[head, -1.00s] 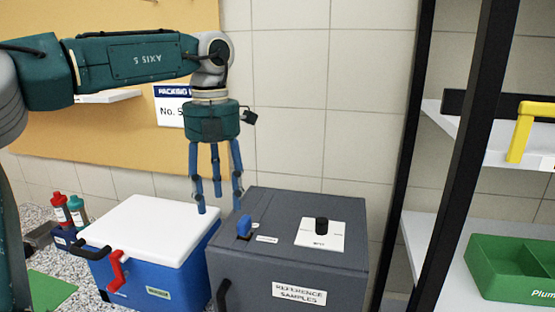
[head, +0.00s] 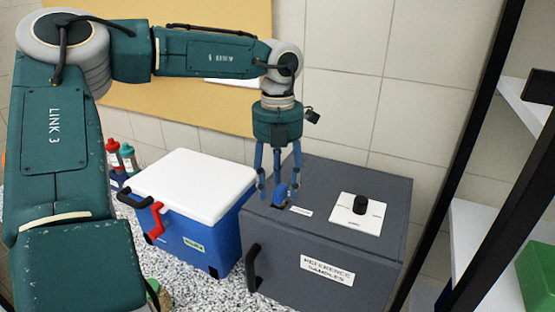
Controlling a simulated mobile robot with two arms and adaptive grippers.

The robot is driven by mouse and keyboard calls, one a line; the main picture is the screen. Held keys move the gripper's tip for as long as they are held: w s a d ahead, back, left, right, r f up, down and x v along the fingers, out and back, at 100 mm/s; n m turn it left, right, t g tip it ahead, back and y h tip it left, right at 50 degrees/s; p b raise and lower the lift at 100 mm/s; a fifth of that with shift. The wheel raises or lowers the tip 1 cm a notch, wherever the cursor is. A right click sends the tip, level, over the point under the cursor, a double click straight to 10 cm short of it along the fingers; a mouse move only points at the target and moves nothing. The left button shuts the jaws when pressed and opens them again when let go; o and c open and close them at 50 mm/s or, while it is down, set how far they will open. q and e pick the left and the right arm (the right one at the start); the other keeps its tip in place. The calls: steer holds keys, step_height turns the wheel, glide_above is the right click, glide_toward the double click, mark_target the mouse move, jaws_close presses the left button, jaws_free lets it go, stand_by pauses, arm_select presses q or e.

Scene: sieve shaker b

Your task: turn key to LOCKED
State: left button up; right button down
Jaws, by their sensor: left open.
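A dark grey box (head: 300,250) labelled "REFERENCE SAMPLES" stands on the speckled surface. On its top left is a small blue key (head: 280,192) with a small white label (head: 301,211) beside it. My left gripper (head: 279,194) points straight down with its blue fingers open, at the key. The fingers partly hide the key, and I cannot tell whether they touch it. A black knob (head: 360,204) on a white plate (head: 348,217) sits on the box's top right. My right gripper does not show.
A blue cooler (head: 205,240) with a white lid and a red latch (head: 155,220) stands just left of the box. Red-capped and teal-capped bottles (head: 121,155) stand behind it. A black-framed shelf (head: 480,130) with a green bin (head: 538,275) is on the right.

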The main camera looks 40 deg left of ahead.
arm_select(q)
steer(key=shift+s+f, duration=0.15)
steer(key=shift+f, duration=0.65)
steer(key=shift+c, duration=0.5)
steer(key=c, duration=1.1)
steer(key=m, duration=0.5)
jaws_close()
steer(key=m, duration=0.4)
steer(key=shift+f+m, duration=0.1)
steer(key=shift+m, duration=0.3)
steer(key=m, duration=0.3)
steer(key=shift+m, duration=0.3)
steer(key=m, duration=0.5)
steer(key=shift+d, duration=0.1)
